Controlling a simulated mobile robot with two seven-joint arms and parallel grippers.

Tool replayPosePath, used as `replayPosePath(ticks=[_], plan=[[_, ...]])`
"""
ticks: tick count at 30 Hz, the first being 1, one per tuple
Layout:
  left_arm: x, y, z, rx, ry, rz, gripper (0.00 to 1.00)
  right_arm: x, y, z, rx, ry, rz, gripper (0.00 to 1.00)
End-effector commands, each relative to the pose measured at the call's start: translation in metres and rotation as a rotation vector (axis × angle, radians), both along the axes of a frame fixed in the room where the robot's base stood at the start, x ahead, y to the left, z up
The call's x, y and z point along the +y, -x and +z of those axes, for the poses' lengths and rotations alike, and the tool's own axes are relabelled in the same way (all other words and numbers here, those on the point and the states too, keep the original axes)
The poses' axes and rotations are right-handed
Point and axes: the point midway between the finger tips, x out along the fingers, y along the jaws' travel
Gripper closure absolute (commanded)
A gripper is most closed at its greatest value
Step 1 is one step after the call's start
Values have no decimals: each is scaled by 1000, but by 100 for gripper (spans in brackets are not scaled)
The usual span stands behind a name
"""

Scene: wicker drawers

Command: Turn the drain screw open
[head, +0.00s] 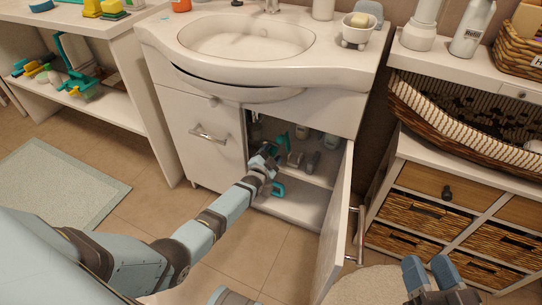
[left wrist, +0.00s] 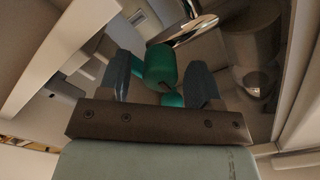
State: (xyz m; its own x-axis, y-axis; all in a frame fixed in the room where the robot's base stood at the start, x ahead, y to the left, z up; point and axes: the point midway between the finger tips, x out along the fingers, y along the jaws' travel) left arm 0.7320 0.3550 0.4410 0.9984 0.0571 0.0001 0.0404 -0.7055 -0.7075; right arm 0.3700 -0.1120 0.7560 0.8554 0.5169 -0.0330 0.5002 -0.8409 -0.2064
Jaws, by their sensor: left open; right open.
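My left gripper (head: 268,156) reaches into the open cabinet under the washbasin. In the left wrist view its two fingers (left wrist: 160,84) are open, one on each side of a teal rounded part (left wrist: 161,66). I take this for the drain screw, but cannot be sure; contact with the fingers cannot be told. A chrome pipe (left wrist: 195,30) lies just beyond it. In the head view a teal piece (head: 283,143) shows beside the gripper, and a teal loop-shaped item (head: 278,188) shows below it. My right gripper (head: 429,272) is open and empty at the lower right.
The cabinet door (head: 338,225) stands open to the right of my left arm. Several bottles and small items stand on the cabinet's inner shelf (head: 318,175). The washbasin (head: 245,40) is above. A wicker drawer unit (head: 440,190) is at the right. The tiled floor in front is mostly clear.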

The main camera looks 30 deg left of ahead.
Motion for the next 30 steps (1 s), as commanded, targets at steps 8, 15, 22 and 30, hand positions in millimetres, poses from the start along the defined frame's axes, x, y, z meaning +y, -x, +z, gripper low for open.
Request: replayPosePath(ticks=[8,15,22,30], plan=[[0,1,0,0,0,0,74,0,0,0,0,0,0,51],[0,1,0,0,4,0,91,0,0,0,-1,1,0,51],[0,1,0,-3,59,0,91,0,0,0,-1,1,0,51],[1,1,0,-13,243,1,91,0,0,-1,1,1,0,51]])
